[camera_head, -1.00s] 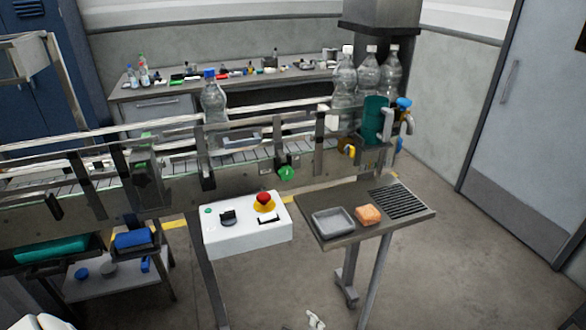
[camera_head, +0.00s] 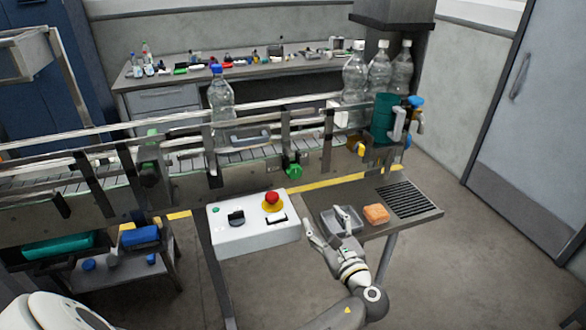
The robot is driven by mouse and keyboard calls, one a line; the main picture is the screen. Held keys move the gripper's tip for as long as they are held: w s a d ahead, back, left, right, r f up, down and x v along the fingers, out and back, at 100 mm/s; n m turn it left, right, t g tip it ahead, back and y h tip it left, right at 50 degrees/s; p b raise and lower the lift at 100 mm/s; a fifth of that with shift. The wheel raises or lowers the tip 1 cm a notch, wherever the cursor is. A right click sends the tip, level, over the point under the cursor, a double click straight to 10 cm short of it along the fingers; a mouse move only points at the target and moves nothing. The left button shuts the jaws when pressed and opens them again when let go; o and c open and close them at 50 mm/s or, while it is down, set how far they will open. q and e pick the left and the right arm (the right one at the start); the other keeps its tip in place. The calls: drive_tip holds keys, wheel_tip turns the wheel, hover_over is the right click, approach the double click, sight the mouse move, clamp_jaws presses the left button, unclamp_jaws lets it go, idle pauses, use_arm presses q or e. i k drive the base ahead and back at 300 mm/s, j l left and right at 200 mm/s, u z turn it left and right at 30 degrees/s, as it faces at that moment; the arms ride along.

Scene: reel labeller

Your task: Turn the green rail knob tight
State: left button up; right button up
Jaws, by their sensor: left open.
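The green rail knob (camera_head: 293,171) sits on the front of the conveyor's guide rail, below a metal bracket. A second green part (camera_head: 151,136) shows on a dark bracket farther left along the conveyor. My left gripper (camera_head: 323,217) is open and empty, with its fingers pointing up and away from me. It is in front of and below the knob, apart from it, between the control box and the small side table. My right gripper is not in view.
A white control box (camera_head: 235,238) with a red stop button (camera_head: 272,198) stands below the knob. Clear bottles (camera_head: 221,105) stand on the conveyor.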

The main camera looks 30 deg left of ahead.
sight(294, 171)
drive_tip(key=i+j, duration=0.2)
drive_tip(key=j, duration=0.2)
drive_tip(key=i+j, duration=0.2)
drive_tip(key=j, duration=0.2)
drive_tip(key=i+j, duration=0.2)
drive_tip(key=j, duration=0.2)
